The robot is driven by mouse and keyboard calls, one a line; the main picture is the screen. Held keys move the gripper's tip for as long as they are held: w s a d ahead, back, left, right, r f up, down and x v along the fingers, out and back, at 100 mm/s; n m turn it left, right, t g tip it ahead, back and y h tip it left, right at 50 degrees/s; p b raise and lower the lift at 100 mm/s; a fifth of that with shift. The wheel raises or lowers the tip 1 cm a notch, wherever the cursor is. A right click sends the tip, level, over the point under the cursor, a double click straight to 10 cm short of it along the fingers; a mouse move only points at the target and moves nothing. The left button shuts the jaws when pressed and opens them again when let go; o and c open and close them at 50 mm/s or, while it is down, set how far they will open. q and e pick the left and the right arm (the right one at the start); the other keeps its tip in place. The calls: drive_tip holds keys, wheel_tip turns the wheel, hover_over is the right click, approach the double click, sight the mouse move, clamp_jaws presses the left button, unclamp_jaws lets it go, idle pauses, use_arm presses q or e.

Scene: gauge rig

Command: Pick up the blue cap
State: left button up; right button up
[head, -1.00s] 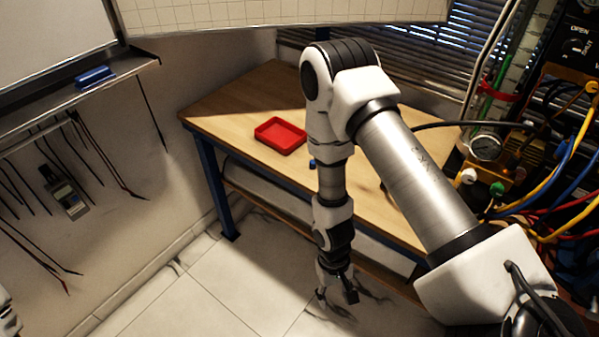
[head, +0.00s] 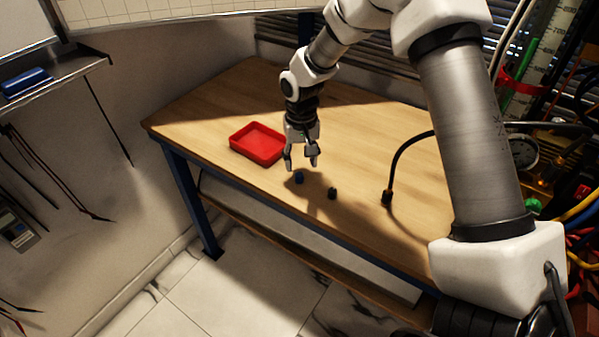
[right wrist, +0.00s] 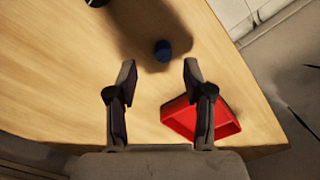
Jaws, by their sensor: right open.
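The blue cap (head: 299,177) is a small dark blue piece standing on the wooden table, in front of the red tray. My right gripper (head: 301,166) is open and empty, pointing down just above and behind the cap, apart from it. In the right wrist view the cap (right wrist: 163,51) lies beyond the fingertips of the right gripper (right wrist: 160,72), between their lines. My left gripper is not in view.
A red tray (head: 256,144) sits on the wooden table (head: 215,108), left of the gripper. A small dark cap (head: 333,193) stands right of the blue cap. A black hose with a dark end (head: 387,198) reaches the table farther right.

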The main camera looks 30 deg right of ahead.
sight(299, 174)
drive_tip(key=f, duration=0.5)
drive_tip(key=shift+w+a, duration=0.3)
drive_tip(key=shift+w+f, duration=0.1)
drive_tip(key=shift+w, duration=0.05)
drive_tip(key=shift+s+d+r, duration=0.1)
drive_tip(key=shift+s+r, duration=0.15)
drive_tip(key=shift+s, duration=0.1)
drive_tip(key=shift+c, duration=1.3)
drive_tip(key=c, duration=0.5)
drive_tip(key=shift+w, duration=0.15)
drive_tip(key=shift+c, duration=0.5)
